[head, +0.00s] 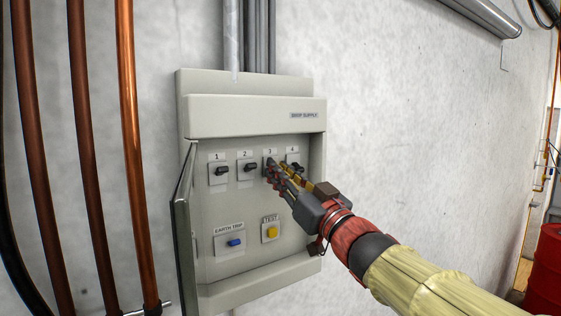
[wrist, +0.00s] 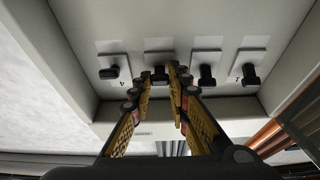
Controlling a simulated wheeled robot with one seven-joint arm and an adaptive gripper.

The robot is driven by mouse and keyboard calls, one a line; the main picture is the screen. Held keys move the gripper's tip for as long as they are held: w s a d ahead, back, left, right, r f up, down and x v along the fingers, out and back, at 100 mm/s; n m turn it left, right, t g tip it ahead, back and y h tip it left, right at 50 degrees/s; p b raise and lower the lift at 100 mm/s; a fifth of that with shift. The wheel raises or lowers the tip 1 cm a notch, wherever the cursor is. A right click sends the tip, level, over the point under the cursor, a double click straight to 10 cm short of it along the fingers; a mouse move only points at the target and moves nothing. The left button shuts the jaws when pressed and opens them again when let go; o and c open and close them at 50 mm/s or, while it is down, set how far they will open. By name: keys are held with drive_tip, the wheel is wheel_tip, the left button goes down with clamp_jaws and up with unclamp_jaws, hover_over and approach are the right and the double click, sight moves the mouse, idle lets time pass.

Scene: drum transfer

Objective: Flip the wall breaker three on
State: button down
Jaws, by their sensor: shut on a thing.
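The wall breaker panel (head: 312,200) is a pale grey box on the wall with a row of black toggles labelled 1 to 4. Breaker three (head: 267,160) is third from the left in the head view, mostly hidden behind my fingertips. In the wrist view its black toggle (wrist: 160,75) sits between my two fingers. My gripper (head: 275,169) reaches in from the lower right and is shut on this toggle; its fingers also show in the wrist view (wrist: 162,74). I cannot tell whether the toggle is up or down.
Breaker one (head: 219,171) and breaker two (head: 249,167) are to the left. Breaker four (head: 295,165) is close on the right. A blue earth trip button (head: 235,242) and yellow test button (head: 271,232) are below. The panel's open door (head: 183,215) hangs at left, beside copper pipes (head: 133,150).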

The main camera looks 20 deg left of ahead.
drive_tip(key=shift+w+r+g+h+p, duration=0.1)
drive_tip(key=shift+r+g+h+p, duration=0.4)
drive_tip(key=shift+g+h, duration=0.4)
drive_tip(key=shift+r+g+h+p, duration=0.45)
drive_tip(key=shift+g+h, duration=0.35)
drive_tip(key=shift+h, duration=0.2)
drive_tip(key=shift+a+r+g+h, duration=0.1)
drive_tip(key=shift+r+g+h, duration=0.05)
drive_tip(key=shift+g+h, duration=0.15)
drive_tip(key=c, duration=1.7)
unclamp_jaws()
drive_tip(key=v, duration=1.2)
